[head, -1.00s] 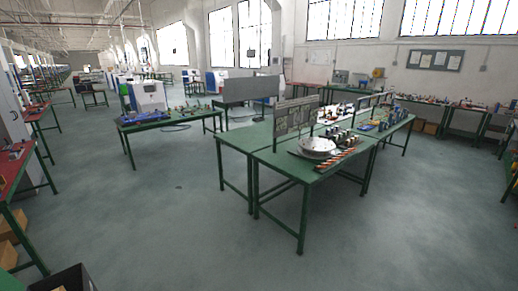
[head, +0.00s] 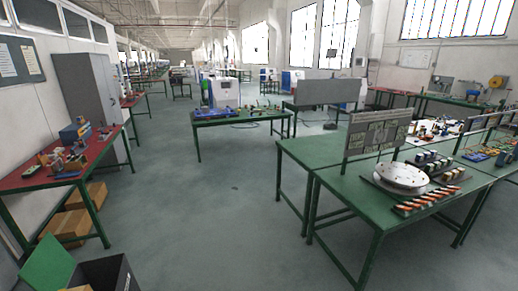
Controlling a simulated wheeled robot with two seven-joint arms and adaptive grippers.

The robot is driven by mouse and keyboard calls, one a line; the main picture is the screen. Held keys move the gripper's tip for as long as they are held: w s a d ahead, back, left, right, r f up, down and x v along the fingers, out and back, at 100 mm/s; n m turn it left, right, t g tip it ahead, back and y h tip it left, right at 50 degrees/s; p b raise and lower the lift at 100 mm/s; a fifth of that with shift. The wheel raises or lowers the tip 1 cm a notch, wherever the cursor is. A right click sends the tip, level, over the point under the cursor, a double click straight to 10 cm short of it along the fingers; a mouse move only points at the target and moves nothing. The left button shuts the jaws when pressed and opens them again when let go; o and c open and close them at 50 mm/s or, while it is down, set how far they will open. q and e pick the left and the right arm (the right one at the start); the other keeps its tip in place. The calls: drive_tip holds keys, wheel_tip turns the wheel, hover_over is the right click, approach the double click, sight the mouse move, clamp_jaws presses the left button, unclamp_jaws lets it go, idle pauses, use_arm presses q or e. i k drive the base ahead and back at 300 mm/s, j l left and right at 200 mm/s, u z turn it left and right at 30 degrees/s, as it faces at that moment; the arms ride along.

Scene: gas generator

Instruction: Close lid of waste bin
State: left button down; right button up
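A dark waste bin (head: 122,272) stands on the floor at the bottom left of the head view, cut off by the lower edge. A green panel that looks like its lid (head: 46,264) is tilted up on the bin's left side, so the bin's top is open. Something light brown shows inside the bin's opening. Neither of my grippers is in view.
A red-topped bench (head: 50,178) with small parts stands at the left behind the bin, with cardboard boxes (head: 68,222) under it. A grey cabinet (head: 88,95) is behind it. Green tables (head: 345,205) stand at the right. The floor (head: 215,235) between is clear.

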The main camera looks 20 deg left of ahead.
sight(50, 268)
drive_tip(key=i+u, duration=1.3)
drive_tip(key=i+l+u, duration=0.1)
drive_tip(key=i+u, duration=0.35)
drive_tip(key=i+l+u, duration=0.15)
drive_tip(key=i+u, duration=0.15)
drive_tip(key=u, duration=0.15)
drive_tip(key=i+l+u, duration=0.25)
drive_tip(key=u, duration=0.15)
drive_tip(key=i+l+u, duration=0.5)
drive_tip(key=l, duration=0.15)
drive_tip(key=i+l+u, duration=0.25)
drive_tip(key=l, duration=0.15)
drive_tip(key=k, duration=0.1)
